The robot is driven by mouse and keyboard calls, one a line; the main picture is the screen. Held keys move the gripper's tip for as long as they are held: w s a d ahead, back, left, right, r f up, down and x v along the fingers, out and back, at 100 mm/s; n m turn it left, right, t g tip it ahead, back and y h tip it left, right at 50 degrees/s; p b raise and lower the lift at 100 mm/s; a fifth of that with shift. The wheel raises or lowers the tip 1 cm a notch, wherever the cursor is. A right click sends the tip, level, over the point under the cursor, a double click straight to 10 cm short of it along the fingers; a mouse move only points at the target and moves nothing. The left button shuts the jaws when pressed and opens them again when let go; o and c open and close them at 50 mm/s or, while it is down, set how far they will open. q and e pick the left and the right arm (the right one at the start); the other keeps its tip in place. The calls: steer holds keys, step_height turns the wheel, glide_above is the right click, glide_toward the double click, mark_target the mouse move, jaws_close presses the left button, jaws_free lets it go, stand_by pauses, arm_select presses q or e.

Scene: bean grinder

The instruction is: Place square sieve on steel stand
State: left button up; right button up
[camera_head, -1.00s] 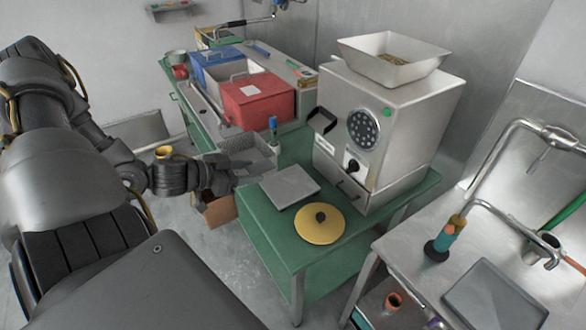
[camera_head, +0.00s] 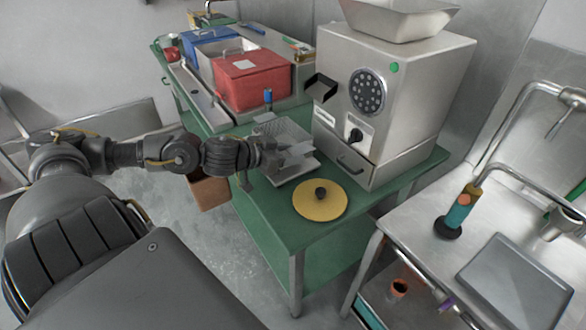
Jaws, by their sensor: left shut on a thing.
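My left gripper (camera_head: 292,153) reaches in from the left and is shut on the square sieve (camera_head: 284,133), a grey tray with a perforated mesh. The sieve is over the far part of the steel stand (camera_head: 298,172), a flat grey square whose near edge shows below the gripper. The fingers and sieve hide much of the stand. I cannot tell whether the sieve touches it. My right gripper is not in view.
The large steel grinder (camera_head: 390,100) stands close to the right on the green table (camera_head: 262,205). A yellow disc with a black knob (camera_head: 320,198) lies in front of the stand. Red box (camera_head: 252,88) and blue box (camera_head: 215,52) are behind. A steel sink counter (camera_head: 420,240) is at right.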

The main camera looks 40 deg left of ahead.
arm_select(q)
steer(key=shift+w+d+f, duration=0.25)
steer(key=shift+w, duration=0.1)
steer(key=shift+w+d+f, duration=0.1)
steer(key=shift+f, duration=1.7)
steer(key=o, duration=1.2)
steer(key=shift+f, duration=0.1)
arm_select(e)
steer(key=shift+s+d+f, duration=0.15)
